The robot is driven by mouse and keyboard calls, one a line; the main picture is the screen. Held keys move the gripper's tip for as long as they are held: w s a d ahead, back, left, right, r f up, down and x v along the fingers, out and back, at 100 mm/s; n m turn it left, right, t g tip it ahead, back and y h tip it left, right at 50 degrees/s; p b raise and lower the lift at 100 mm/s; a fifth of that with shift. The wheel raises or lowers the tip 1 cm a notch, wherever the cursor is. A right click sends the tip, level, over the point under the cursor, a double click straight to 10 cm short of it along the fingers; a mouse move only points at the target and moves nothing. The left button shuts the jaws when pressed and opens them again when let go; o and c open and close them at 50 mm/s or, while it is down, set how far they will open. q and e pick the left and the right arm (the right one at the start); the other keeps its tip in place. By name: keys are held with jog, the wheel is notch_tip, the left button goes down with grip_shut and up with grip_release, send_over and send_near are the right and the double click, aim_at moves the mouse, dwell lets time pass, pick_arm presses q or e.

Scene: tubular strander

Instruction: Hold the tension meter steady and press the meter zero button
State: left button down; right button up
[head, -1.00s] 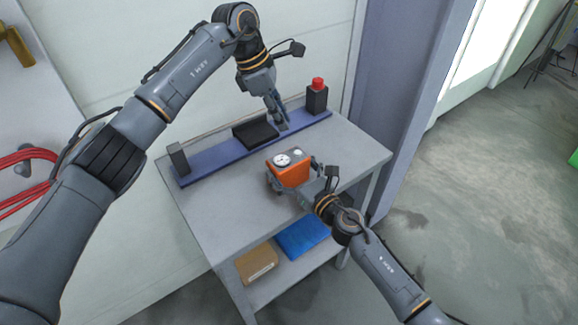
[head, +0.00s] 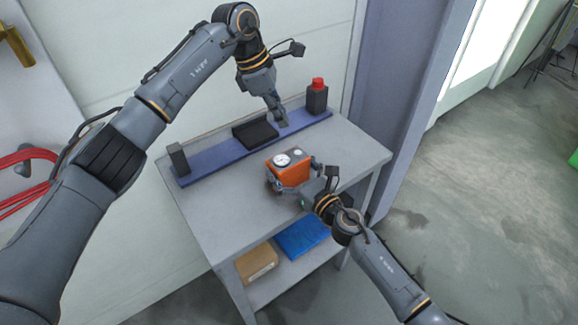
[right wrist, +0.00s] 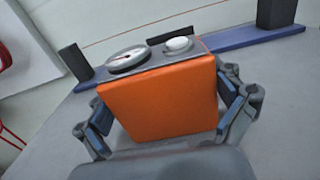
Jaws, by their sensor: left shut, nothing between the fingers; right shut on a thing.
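The orange tension meter (head: 291,171) stands on the grey table top, with a round dial (head: 282,160) and a pale round button (head: 297,153) on its grey top face. In the right wrist view the orange meter body (right wrist: 160,103) fills the middle, with the dial (right wrist: 128,58) and the white button (right wrist: 179,43) above. My right gripper (right wrist: 165,115) is shut on the meter, one finger on each side. My left gripper (head: 282,121) is shut and empty, pointing down over the blue rail behind the meter, apart from the button.
A blue rail (head: 212,158) runs along the table's back, bearing a black cradle (head: 256,133), a dark post (head: 179,159) and a dark block with a red cap (head: 317,97). The lower shelf holds a cardboard box (head: 257,264) and a blue bin (head: 302,238). The table's front left is clear.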

aim_at(295, 154)
dwell(0.4)
pick_arm(q)
jog(key=d+t+h, duration=0.1)
jog(key=t, duration=0.1)
jog(key=d+r+t+h, duration=0.1)
jog(key=t, duration=0.1)
jog(key=d+t, duration=0.1)
jog(key=t, duration=0.1)
jog(key=shift+s+d+r+h, duration=0.25)
jog(key=shift+s+r+h, duration=0.05)
jog(key=shift+r+h, duration=0.1)
jog(key=shift+f, duration=4.45)
jog(key=shift+f, duration=0.15)
